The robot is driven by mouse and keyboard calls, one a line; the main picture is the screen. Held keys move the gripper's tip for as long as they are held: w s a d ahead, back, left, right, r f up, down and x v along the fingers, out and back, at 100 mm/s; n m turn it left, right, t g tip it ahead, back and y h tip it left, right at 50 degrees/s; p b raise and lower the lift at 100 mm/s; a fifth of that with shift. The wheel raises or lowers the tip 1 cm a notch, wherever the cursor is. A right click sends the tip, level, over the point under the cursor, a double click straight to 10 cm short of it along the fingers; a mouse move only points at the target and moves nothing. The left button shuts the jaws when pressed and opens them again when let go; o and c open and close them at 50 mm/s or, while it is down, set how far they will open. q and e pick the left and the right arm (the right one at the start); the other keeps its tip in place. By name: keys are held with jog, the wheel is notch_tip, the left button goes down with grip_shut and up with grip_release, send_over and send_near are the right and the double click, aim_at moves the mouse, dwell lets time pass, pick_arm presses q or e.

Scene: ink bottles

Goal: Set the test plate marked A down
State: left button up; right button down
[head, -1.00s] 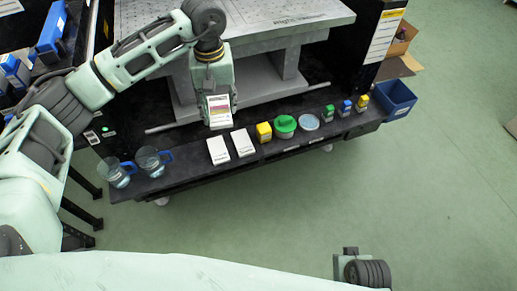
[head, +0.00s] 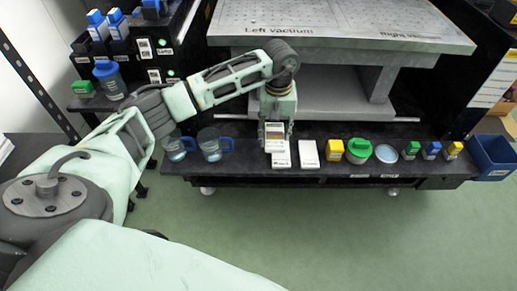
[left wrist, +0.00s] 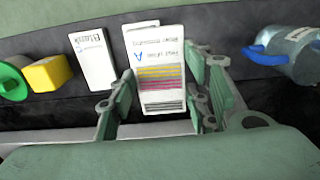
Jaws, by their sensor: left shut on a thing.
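The test plate marked A (left wrist: 161,77) is a white card with a blue A and pink, yellow and grey stripes, shown in the left wrist view. My left gripper (head: 275,132) is shut on it, with a finger at each side. In the head view the plate (head: 274,145) hangs from the fingertips and overlaps the left white plate (head: 281,162) on the black ledge. I cannot tell whether the two touch. A second white plate (head: 308,154) lies just to the right; it also shows in the left wrist view (left wrist: 93,58). My right gripper is out of view.
To the right on the ledge (head: 430,170) stand a yellow box (head: 334,150), a green-lidded jar (head: 358,151), a round dish (head: 386,153) and small bottles (head: 431,150). Two blue-handled beakers (head: 213,146) stand left. A grey platform (head: 340,100) rises behind.

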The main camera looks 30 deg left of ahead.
pick_arm(q)
send_over(253, 155)
notch_tip(253, 155, down, 4)
jog(key=shift+b, duration=0.3)
notch_tip(253, 155, down, 4)
jog(key=shift+f+b, duration=0.1)
jog(key=shift+b, duration=0.3)
jog(key=o, duration=1.2)
jog(key=shift+s, duration=0.1)
